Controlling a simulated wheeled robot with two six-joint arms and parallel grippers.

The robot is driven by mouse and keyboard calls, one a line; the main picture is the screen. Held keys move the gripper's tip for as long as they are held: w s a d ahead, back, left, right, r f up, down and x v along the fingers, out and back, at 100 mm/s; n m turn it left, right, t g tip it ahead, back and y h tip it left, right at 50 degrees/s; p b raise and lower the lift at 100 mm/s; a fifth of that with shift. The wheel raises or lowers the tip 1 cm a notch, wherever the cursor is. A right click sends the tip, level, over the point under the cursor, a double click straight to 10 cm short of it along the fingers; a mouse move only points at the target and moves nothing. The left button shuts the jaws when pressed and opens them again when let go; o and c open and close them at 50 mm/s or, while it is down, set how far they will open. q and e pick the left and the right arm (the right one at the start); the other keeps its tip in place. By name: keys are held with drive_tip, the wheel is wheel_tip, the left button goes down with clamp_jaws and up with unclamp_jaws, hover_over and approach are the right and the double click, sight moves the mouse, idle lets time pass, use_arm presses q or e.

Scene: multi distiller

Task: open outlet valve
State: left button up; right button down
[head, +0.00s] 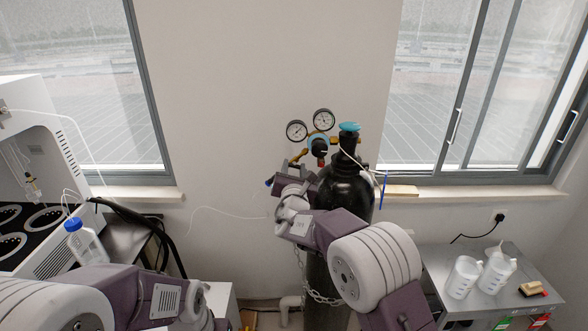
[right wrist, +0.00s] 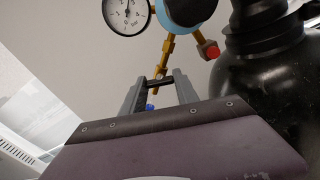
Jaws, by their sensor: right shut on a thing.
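A black gas cylinder (head: 345,190) stands against the back wall with a blue-faced regulator (head: 321,140) and two round gauges on top. In the right wrist view the regulator (right wrist: 182,12) shows at the top, with a brass outlet stem (right wrist: 163,52) running down to the fingers. My right gripper (right wrist: 160,82) is shut on a dark part at the lower end of this stem, which I take as the outlet valve. A blue tip (right wrist: 150,107) shows between the fingers. In the head view my right gripper (head: 283,180) is left of the cylinder, below the gauges. My left gripper is out of view.
A chain (head: 318,294) hangs around the cylinder. A metal cart (head: 500,305) with two white beakers stands at right. A white cabinet (head: 75,170) and a blue-capped bottle (head: 82,245) are at left. The wall left of the cylinder is clear.

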drive_tip(key=shift+n+b, duration=1.65)
drive_tip(key=shift+n, duration=4.55)
